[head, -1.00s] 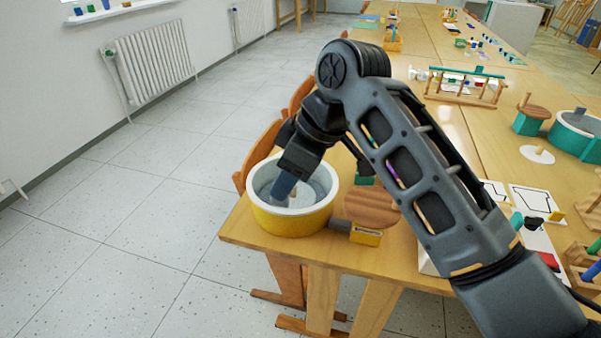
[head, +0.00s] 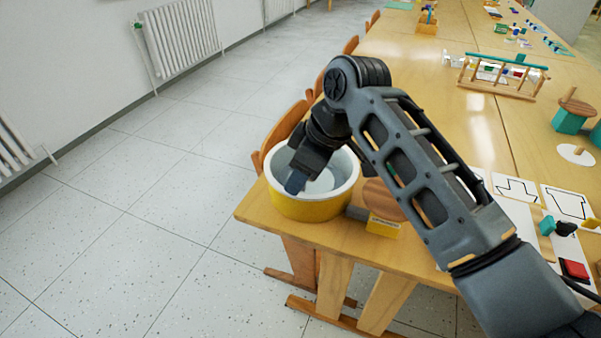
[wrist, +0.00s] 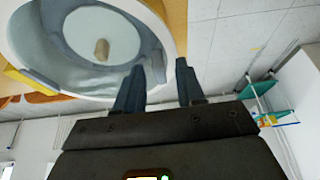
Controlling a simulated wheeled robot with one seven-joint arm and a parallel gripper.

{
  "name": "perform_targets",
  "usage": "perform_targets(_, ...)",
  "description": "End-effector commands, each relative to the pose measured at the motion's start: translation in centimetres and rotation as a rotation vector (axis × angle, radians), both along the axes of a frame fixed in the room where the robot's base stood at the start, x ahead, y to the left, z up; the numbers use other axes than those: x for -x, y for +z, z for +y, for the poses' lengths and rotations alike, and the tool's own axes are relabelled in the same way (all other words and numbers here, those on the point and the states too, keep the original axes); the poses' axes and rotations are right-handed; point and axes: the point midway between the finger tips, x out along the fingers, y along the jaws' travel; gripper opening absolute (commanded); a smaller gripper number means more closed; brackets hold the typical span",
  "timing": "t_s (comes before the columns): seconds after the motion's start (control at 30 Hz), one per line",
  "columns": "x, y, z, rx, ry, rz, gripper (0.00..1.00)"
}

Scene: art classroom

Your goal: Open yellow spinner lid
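The yellow spinner (head: 305,208) is a round yellow tub with a thick white rim, standing at the near left table corner. Its top is open in view, with a pale disc and a short tan peg inside. In the wrist view the tub's white rim (wrist: 165,30) and the peg (wrist: 101,50) fill the upper left. I see no separate lid on it. My gripper (head: 296,183) reaches down over the tub's left part. In the wrist view its two fingers (wrist: 158,85) are apart, the left one overlapping the rim, the right one outside it; nothing is visibly held. Contact cannot be told.
A brown wooden disc (head: 380,198) and a yellow block (head: 382,226) stand right of the tub, partly behind my arm. Chairs (head: 285,135) touch the table's left side. Shape sheets (head: 515,188) lie farther right. The floor at left (head: 130,220) is clear.

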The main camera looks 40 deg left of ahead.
Motion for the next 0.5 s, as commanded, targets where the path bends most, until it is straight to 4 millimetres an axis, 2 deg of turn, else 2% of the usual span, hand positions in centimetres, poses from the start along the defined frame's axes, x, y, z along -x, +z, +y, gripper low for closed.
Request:
perform_targets(0.17, 0.00, 0.01, 0.00, 0.000, 0.000, 0.000, 0.36)
perform_targets(0.5, -0.01, 0.04, 0.00, 0.000, 0.000, 0.000, 0.04)
